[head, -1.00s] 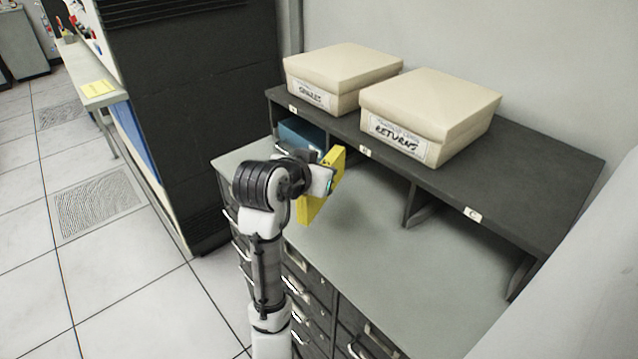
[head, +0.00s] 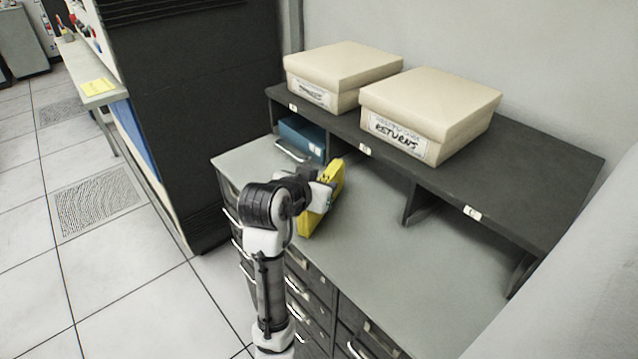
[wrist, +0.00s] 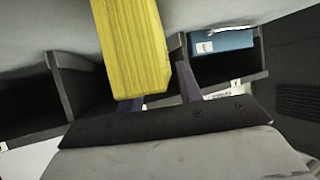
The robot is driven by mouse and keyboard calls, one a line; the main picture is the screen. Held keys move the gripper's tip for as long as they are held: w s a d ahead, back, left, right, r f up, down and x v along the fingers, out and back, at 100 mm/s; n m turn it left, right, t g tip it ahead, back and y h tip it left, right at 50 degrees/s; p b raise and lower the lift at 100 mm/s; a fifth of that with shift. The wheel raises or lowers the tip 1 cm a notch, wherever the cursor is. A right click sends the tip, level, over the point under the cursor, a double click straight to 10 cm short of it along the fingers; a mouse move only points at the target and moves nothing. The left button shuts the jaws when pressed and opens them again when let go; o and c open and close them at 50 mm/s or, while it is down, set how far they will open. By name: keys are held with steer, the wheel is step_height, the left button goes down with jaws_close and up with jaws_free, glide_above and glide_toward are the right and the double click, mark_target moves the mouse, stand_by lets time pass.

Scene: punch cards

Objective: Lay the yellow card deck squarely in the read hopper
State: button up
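The yellow card deck (head: 309,224) is a bright yellow block held above the grey cabinet top. My gripper (head: 322,190) is shut on it, with parts of the deck showing above and below the gripper. In the wrist view the yellow deck (wrist: 132,45) sits between the two dark fingers (wrist: 165,90), its ribbed card edges towards the camera. The gripper and arm hide part of the deck in the head view. I cannot make out a read hopper in either view.
A dark shelf (head: 540,210) with cubbies stands along the cabinet's back. A blue box (head: 301,137) lies in its left cubby; it also shows in the wrist view (wrist: 222,42). Two cream boxes (head: 345,68) (head: 430,105) stand on top. The cabinet top's right part (head: 420,265) is clear.

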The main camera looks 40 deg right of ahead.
steer(key=shift+o, duration=0.4)
steer(key=shift+r, duration=0.1)
steer(key=shift+a+r, duration=0.1)
steer(key=shift+r, duration=0.05)
steer(key=b+v, duration=0.1)
steer(key=v, duration=1)
steer(key=shift+s+a, duration=0.2)
steer(key=shift+a, duration=0.15)
steer(key=shift+r, duration=0.15)
